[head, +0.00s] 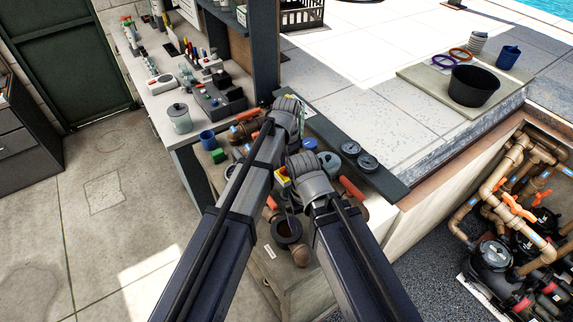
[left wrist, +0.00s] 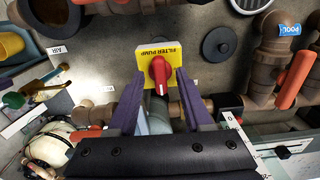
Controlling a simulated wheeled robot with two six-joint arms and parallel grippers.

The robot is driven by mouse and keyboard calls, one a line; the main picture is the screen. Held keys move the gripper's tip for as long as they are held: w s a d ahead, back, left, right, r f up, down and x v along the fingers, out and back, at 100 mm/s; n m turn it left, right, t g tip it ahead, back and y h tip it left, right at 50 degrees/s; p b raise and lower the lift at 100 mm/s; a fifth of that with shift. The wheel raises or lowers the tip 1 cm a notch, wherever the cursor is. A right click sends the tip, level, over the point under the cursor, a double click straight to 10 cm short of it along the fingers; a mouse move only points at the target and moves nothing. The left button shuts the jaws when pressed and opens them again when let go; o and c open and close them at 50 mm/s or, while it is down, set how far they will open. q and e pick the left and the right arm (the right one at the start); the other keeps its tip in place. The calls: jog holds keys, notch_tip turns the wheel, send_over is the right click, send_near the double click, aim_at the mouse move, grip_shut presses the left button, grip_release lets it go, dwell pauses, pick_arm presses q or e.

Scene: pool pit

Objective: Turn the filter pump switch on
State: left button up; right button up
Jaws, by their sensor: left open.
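The filter pump switch (left wrist: 159,50) is a yellow plate lettered FILTER PUMP, upside down in the left wrist view. It carries a red knob (left wrist: 158,68) with a white mark near its lower end. My left gripper (left wrist: 161,84) is open, its two purple fingers on either side of the knob. I cannot tell whether either finger touches it. In the head view, a small yellow patch beside my arm may be the switch plate. My arms cover most of the area around it, and I cannot make out my right gripper.
Brown pipes with an orange-handled valve (left wrist: 295,78) and a blue POOL tag (left wrist: 289,29) lie right of the switch. A black round cap (left wrist: 219,45) is near it. In the head view, a cluttered bench (head: 160,102) and a black bucket (head: 473,86) stand farther off.

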aim_at(286, 167)
pick_arm(q)
notch_tip(286, 167, up, 8)
jog(key=p, duration=0.8)
jog(key=shift+f, duration=0.1)
dwell(0.3)
